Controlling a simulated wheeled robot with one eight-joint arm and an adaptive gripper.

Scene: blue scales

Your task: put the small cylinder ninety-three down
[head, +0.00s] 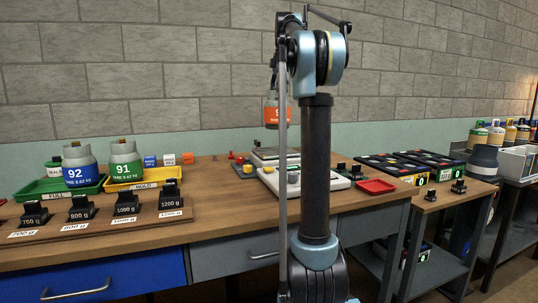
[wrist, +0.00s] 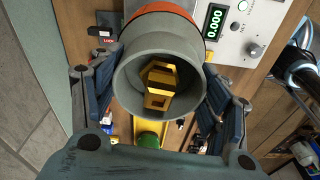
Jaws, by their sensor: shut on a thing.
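The small cylinder with an orange band (head: 271,113) hangs above the bench in the head view, partly hidden by my arm. Its number cannot be read in full. In the wrist view the cylinder's grey collar (wrist: 135,98) faces me, with a brass valve inside and the orange band beyond. My gripper (wrist: 158,82) is shut on the cylinder, a finger on each side of the collar. The white scale (head: 334,178) stands on the bench to the right of and below the cylinder. Its display (wrist: 213,21) reads 0.000 in the wrist view.
Cylinder 92 (head: 77,169) stands in a green tray (head: 40,187) and cylinder 91 (head: 125,163) in a yellow tray (head: 156,174). Labelled black weights (head: 80,209) line the front left. A red tray (head: 376,186) lies right of the scale. Bare wood (head: 215,200) shows left of the scale.

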